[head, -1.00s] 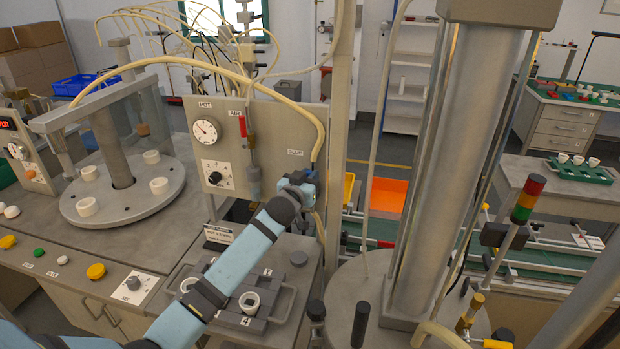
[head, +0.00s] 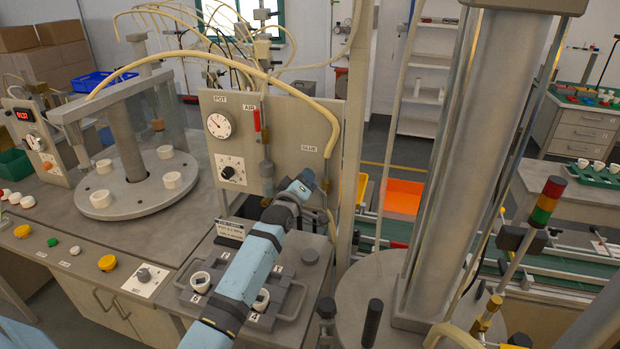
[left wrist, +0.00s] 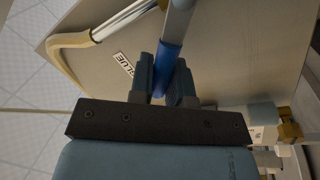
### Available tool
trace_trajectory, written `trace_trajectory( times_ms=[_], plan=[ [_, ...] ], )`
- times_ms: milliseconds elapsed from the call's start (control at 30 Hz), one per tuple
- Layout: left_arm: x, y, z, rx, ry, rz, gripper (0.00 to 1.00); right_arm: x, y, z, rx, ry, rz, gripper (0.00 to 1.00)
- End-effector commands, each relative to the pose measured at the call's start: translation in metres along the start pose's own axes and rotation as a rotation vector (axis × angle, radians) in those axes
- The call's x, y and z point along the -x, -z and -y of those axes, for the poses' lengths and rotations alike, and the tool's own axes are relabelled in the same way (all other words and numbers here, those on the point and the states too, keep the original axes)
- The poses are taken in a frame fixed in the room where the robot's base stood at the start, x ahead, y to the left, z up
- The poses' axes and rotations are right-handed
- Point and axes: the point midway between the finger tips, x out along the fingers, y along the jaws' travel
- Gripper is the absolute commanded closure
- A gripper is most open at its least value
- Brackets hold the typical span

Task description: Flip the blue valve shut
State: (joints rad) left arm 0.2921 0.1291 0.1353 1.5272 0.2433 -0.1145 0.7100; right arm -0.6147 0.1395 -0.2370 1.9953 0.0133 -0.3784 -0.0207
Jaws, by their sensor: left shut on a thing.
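The blue valve handle (left wrist: 170,60) shows in the left wrist view between the two dark fingers of my left gripper (left wrist: 168,75), which is shut on it. The handle joins a grey pipe or valve body beside the GLUE label (left wrist: 124,64). In the head view my left gripper (head: 302,184) is at the lower right of the upright panel (head: 285,115), below the GLUE label. There the gripper mostly hides the handle, so its exact angle cannot be told. My right gripper is in neither view.
A red-handled AIR valve (head: 257,120) and a pressure gauge (head: 219,125) are on the same panel. A yellow hose (head: 327,130) bends down close to my gripper. A grey fixture (head: 285,292) with white cups lies below my arm. A thick column (head: 437,150) stands to the right.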

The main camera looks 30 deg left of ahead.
Motion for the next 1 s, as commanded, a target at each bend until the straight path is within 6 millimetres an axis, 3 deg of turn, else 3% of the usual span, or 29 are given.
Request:
trace_trajectory(
  times_ms=[500, 1000],
  plan=[
    [0.006, -0.009, 0.031, 0.459, 0.001, -0.092, 1.00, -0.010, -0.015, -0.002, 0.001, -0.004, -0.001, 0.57],
    [0.009, -0.016, 0.043, 0.683, 0.001, -0.136, 1.00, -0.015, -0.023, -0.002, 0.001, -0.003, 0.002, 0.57]
  ],
)
